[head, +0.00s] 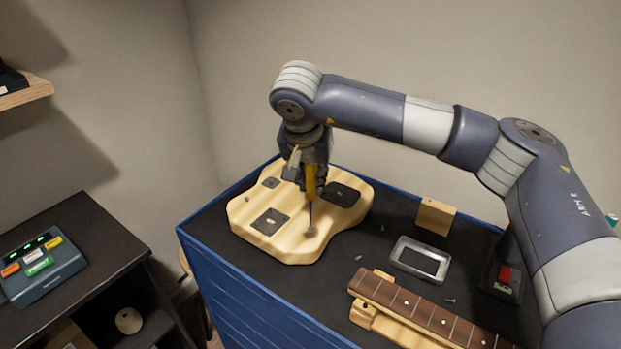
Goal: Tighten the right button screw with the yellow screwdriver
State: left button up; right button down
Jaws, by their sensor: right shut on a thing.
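My right gripper (309,180) is shut on the yellow screwdriver (311,183) and holds it upright over the wooden guitar body (300,255). The screwdriver's dark shaft points down, with its tip at a small round brown button (311,231) near the body's front right edge. Whether the tip touches a screw there is too small to tell. The body lies flat and carries a square dark plate (270,221), a small dark plate (271,183) and a larger black plate (342,195). My left gripper is not in view.
A guitar neck (430,315) rests on wooden supports at the front right of the blue-sided bench (260,310). A metal tray (420,259), a wooden block (435,216) and a red switch box (503,279) stand nearby. Loose screws (450,300) lie around. A button panel (40,265) sits on the left shelf.

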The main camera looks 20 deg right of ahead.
jog(key=m+h, duration=0.1)
jog(key=m, duration=0.1)
jog(key=shift+s+m+g, duration=0.1)
jog(key=shift+m+g, duration=0.3)
jog(key=m, duration=0.2)
jog(key=m+g+p, duration=0.1)
jog(key=m, duration=0.1)
jog(key=shift+s+d+m+g+h, duration=0.2)
jog(key=shift+m+g+h, duration=0.1)
jog(key=shift+m+h, duration=0.1)
jog(key=shift+s+m+g+p, duration=0.1)
jog(key=shift+m+g+p, duration=0.35)
jog(key=shift+m, duration=0.55)
jog(key=m+g, duration=0.1)
jog(key=m, duration=0.1)
jog(key=shift+s+m+p, duration=0.15)
jog(key=shift+m+p, duration=0.25)
jog(key=m+p, duration=0.1)
jog(key=m+g, duration=0.1)
jog(key=shift+s+r+m+p, duration=0.15)
jog(key=shift+m+p, duration=0.15)
jog(key=shift+p, duration=0.1)
jog(key=shift+f+m+g, duration=0.25)
jog(key=shift+m, duration=0.55)
jog(key=shift+r+p, duration=0.1)
jog(key=shift+p, duration=0.2)
